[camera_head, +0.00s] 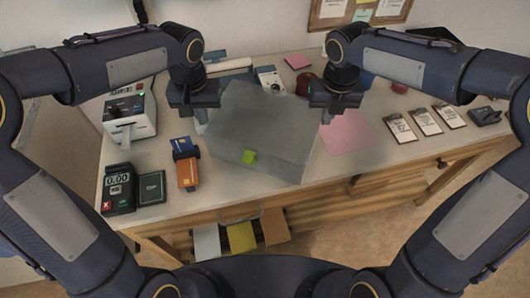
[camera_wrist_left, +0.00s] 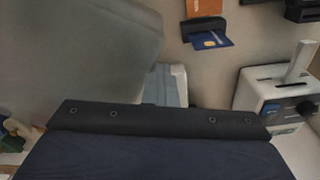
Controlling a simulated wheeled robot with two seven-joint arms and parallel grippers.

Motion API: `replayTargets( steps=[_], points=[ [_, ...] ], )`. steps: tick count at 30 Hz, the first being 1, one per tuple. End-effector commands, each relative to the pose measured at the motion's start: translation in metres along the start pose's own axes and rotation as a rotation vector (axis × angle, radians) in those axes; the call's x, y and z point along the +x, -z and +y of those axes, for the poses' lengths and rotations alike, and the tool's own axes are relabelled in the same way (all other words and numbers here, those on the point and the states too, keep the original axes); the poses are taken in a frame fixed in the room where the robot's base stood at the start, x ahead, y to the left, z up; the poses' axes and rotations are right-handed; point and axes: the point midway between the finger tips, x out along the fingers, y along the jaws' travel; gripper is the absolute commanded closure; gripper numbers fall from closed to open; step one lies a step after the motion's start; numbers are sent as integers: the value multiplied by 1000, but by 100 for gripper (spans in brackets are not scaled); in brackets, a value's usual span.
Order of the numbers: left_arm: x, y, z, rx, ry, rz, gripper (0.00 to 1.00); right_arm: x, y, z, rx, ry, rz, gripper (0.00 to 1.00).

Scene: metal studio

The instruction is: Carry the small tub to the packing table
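The small tub (camera_head: 262,118) is a grey box-like shape in the middle of the head view, turned at an angle over the desk (camera_head: 160,215). The tub's grey side also fills the upper left of the left wrist view (camera_wrist_left: 75,50). The fingertips are not clear, so I cannot tell whether either gripper grips the tub, or whether the tub touches the desk.
A white label printer (camera_head: 130,115), a card terminal (camera_head: 118,188) and an orange card stand (camera_head: 187,172) are on the left. A pink sheet (camera_head: 347,132), several clipboards (camera_head: 425,121) and a dark stapler-like item (camera_head: 484,116) are on the right. Folders (camera_head: 241,237) stand below the desk.

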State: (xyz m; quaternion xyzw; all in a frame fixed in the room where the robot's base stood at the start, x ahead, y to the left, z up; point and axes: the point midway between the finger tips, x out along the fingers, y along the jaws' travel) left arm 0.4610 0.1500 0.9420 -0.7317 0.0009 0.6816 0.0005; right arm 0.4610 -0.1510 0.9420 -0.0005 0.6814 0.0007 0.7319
Motion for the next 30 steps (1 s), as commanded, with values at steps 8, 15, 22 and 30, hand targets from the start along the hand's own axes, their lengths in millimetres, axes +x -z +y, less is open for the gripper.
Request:
replayTargets(
  steps=[8,15,22,30],
  points=[
    [-1,0,-13,1,-4,2,79,-1,1,-13,-2,-5,-2,100],
    [-1,0,-14,-1,-1,0,79,-1,1,-14,0,-1,0,83],
    [-1,0,-15,-2,0,0,79,-1,1,-15,1,0,1,79],
    [-21,1,-15,-3,0,6,79,-1,1,-15,2,0,1,79]
  ],
)
